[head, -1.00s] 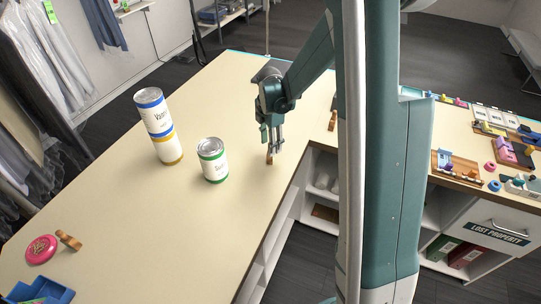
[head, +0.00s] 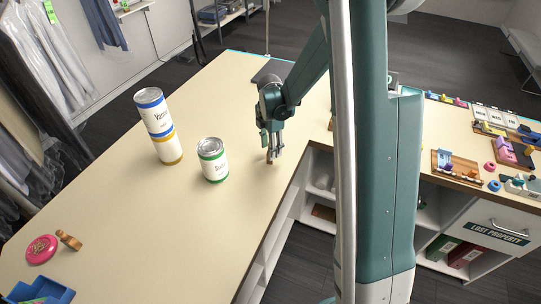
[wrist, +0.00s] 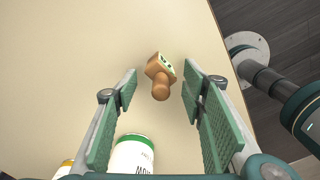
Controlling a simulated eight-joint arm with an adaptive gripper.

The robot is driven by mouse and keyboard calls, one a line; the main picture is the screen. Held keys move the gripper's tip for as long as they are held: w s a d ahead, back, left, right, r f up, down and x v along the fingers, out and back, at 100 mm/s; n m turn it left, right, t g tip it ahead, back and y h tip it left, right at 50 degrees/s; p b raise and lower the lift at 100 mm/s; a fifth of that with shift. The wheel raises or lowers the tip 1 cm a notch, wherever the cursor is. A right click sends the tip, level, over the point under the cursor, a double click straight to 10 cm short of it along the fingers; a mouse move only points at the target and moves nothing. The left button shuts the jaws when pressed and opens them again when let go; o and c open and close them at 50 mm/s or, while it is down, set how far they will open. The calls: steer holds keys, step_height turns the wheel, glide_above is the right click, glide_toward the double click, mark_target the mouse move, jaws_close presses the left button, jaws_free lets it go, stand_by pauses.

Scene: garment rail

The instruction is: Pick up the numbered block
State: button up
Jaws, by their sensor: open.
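My gripper (head: 271,152) is open above the cream counter, near its inner edge. In the wrist view, a small brown wooden piece with a rounded knob (wrist: 160,78) lies on the counter between and beyond my two open fingertips, not touching them. One face is pale with dark green marks that I cannot read, so I cannot tell whether it is the numbered block. In the head view, only a bit of brown shows below my fingers (head: 269,161); the rest is hidden.
A green-banded can (head: 213,161) stands left of my gripper, with stacked cans (head: 158,127) beyond it. A pink round tin (head: 41,249) and a blue tray (head: 42,291) are at the near left. The counter (head: 130,220) between is clear. Small items crowd the right counter.

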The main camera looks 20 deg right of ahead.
steer(key=shift+d+f+p, duration=0.1)
steer(key=shift+f+p, duration=0.2)
steer(key=shift+f, duration=2.3)
steer(key=shift+s, duration=0.1)
steer(key=shift+c, duration=0.3)
steer(key=c, duration=0.7)
